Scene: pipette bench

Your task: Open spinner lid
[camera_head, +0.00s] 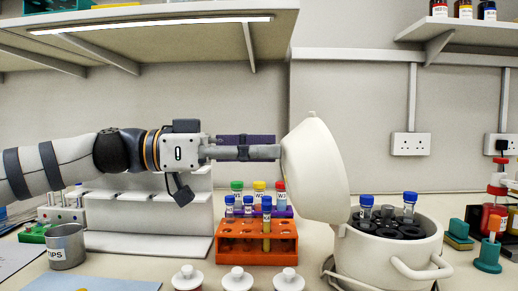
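The spinner is a cream, round pot (385,262) at the right front. Its domed lid (316,172) stands open, tipped up on edge at the pot's left side, with a small knob on top. Inside the pot a dark rotor (388,230) shows, with a few blue-capped tubes (410,203) in it. My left gripper (272,148) reaches in horizontally from the left, and its tips are at the lid's left face. Whether they touch it, and how far the fingers are apart, is hard to tell. My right gripper is not in view.
An orange rack (256,250) with several capped tubes stands left of the spinner. White-lidded jars (238,279) line the front edge. A metal cup (66,247) is at left; green and red items (488,256) stand at right. A shelf (160,24) hangs above the arm.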

